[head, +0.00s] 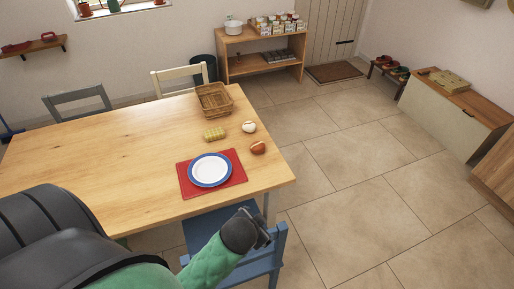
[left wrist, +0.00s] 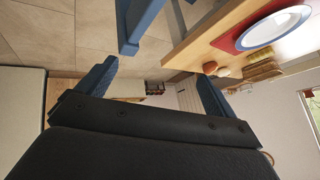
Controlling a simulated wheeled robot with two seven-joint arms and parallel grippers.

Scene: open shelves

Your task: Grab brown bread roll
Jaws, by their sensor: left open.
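The brown bread roll (head: 257,147) lies on the wooden table (head: 120,150) near its right edge, just right of the red placemat (head: 241,177). It also shows small in the left wrist view (left wrist: 210,67). A blue-rimmed white plate (head: 210,170) is on the placemat. My left gripper (head: 264,238) is in front of the table's near right corner, over a blue chair, apart from the roll. In the left wrist view its two fingers (left wrist: 157,70) are spread with nothing held between them. My right gripper is not in view.
A pale roll-like item (head: 249,127), a yellowish ridged item (head: 215,133) and a wicker basket (head: 229,103) stand on the table behind the roll. The blue chair (head: 262,268) stands at the near edge. The tiled floor (head: 360,210) to the right is clear.

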